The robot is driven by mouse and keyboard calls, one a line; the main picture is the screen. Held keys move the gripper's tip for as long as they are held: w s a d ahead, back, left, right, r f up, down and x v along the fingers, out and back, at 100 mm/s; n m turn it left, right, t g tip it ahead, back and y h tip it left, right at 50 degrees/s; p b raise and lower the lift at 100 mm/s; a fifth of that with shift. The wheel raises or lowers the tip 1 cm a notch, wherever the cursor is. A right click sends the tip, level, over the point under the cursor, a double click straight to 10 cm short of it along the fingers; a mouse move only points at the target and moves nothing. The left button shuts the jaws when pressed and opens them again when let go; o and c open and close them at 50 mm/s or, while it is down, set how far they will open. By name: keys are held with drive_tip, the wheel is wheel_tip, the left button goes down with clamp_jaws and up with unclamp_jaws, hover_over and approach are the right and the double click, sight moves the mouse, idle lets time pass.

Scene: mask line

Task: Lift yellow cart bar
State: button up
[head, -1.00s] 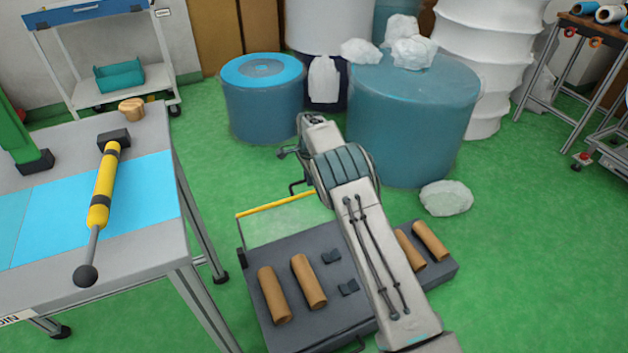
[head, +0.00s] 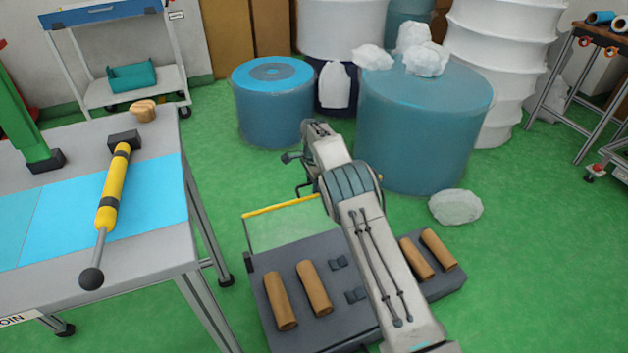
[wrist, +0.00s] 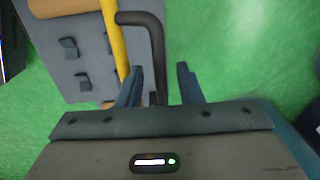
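The yellow bar (head: 282,206) runs along the far edge of a low grey cart (head: 330,262). In the wrist view the yellow bar (wrist: 115,40) crosses the upper left, and its lower end passes beside my left finger. My gripper (wrist: 160,67) is open with nothing clasped. A dark bent pipe (wrist: 151,40) shows in the gap between the fingers; I cannot tell its depth or whether a finger touches it. The yellow bar appears outside the gap, to its left.
Cardboard tubes (head: 314,288) lie on the cart. A workbench (head: 150,255) with a yellow-handled tool (head: 113,190) stands at left. Blue drums (head: 425,130) stand behind my arm, and a white bundle (head: 456,207) lies on the floor.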

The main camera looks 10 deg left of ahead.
drive_tip(key=shift+w+d+r, duration=0.2)
drive_tip(key=shift+d+r, duration=0.05)
drive_tip(key=shift+r, duration=0.15)
wheel_tip(320, 180, up, 14)
drive_tip(key=p, duration=0.2)
drive_tip(key=shift+s+d+f+p, duration=0.2)
drive_tip(key=shift+s+p, duration=0.1)
drive_tip(key=shift+s, duration=0.05)
drive_tip(key=s+d+r+n+p, duration=0.25)
drive_tip(key=s+d+r, duration=0.3)
drive_tip(key=r, duration=0.35)
drive_tip(key=s+d+r+n+t+p, duration=0.1)
drive_tip(key=s+d+r+p, duration=0.3)
drive_tip(key=d+r, duration=0.4)
drive_tip(key=s+d+r+n+p, duration=0.1)
drive_tip(key=s+d+r+p, duration=0.3)
drive_tip(key=r, duration=0.6)
drive_tip(key=s+d+r+n+p, duration=0.2)
drive_tip(key=s+d, duration=0.1)
drive_tip(key=s, duration=0.6)
drive_tip(key=s+d+r+n+t+p, duration=0.1)
drive_tip(key=s+d+r+n+p, duration=0.1)
drive_tip(key=s, duration=0.8)
drive_tip(key=s+d+r+n+p, duration=0.2)
drive_tip(key=s+d, duration=0.3)
drive_tip(key=s, duration=0.5)
drive_tip(key=shift+n+p, duration=0.45)
drive_tip(key=shift+p, duration=0.3)
